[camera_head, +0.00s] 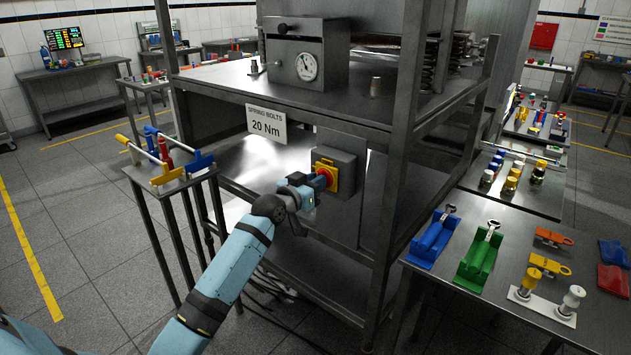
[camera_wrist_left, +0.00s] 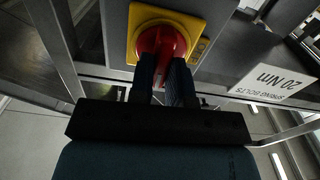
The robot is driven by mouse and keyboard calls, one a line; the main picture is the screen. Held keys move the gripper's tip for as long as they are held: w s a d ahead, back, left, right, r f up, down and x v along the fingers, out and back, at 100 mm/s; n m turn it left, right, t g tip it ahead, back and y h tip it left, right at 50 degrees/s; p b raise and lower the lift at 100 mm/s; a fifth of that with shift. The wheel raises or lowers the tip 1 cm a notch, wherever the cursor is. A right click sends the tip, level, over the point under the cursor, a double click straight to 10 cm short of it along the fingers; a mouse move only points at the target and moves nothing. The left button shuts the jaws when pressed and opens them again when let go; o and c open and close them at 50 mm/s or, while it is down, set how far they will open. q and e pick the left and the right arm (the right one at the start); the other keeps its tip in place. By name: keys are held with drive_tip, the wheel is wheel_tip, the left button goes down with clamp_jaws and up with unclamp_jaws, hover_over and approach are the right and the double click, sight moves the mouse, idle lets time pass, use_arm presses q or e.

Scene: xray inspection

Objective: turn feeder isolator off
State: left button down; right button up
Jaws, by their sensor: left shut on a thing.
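The feeder isolator is a grey box (camera_head: 345,163) with a yellow plate (camera_head: 333,170) and a red rotary knob (camera_head: 324,179), fixed to the metal frame under the bench top. In the left wrist view the red knob (camera_wrist_left: 162,42) sits on the yellow plate (camera_wrist_left: 198,48). My left gripper (camera_head: 316,184) reaches the knob from the left front. Its dark fingers (camera_wrist_left: 165,75) are closed on the knob's sides. The fingers hide part of the knob, so its exact turn angle is hard to tell. My right gripper is not in view.
A "Spring bolts 20 Nm" sign (camera_head: 267,124) hangs left of the isolator. A small tool stand (camera_head: 150,180) is at the left. A metal table (camera_head: 470,297) with blue and green holders is at the right. A frame post (camera_head: 392,190) stands just right of the isolator.

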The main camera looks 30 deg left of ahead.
use_arm(q)
drive_tip(key=shift+a+f+n+p, duration=0.1)
drive_tip(key=shift+n+p, duration=1.45)
drive_tip(key=shift+n, duration=1.3)
drive_tip(key=shift+a+f+n+p, duration=0.1)
drive_tip(key=shift+n+p, duration=1.45)
drive_tip(key=shift+n, duration=1.35)
drive_tip(key=shift+a+f+n+p, duration=0.1)
drive_tip(key=shift+n+p, duration=1.45)
drive_tip(key=shift+n, duration=1.3)
drive_tip(key=c, duration=1.1)
unclamp_jaws()
drive_tip(key=shift+s+a+b, duration=0.2)
drive_tip(key=shift+s+b, duration=0.05)
drive_tip(key=shift+s, duration=2.05)
drive_tip(key=shift+s+a+b, duration=0.15)
drive_tip(key=shift+s+b, duration=0.15)
drive_tip(key=shift+s, duration=2)
drive_tip(key=shift+s+a+b, duration=0.2)
drive_tip(key=shift+s+b, duration=0.05)
drive_tip(key=shift+s, duration=2.05)
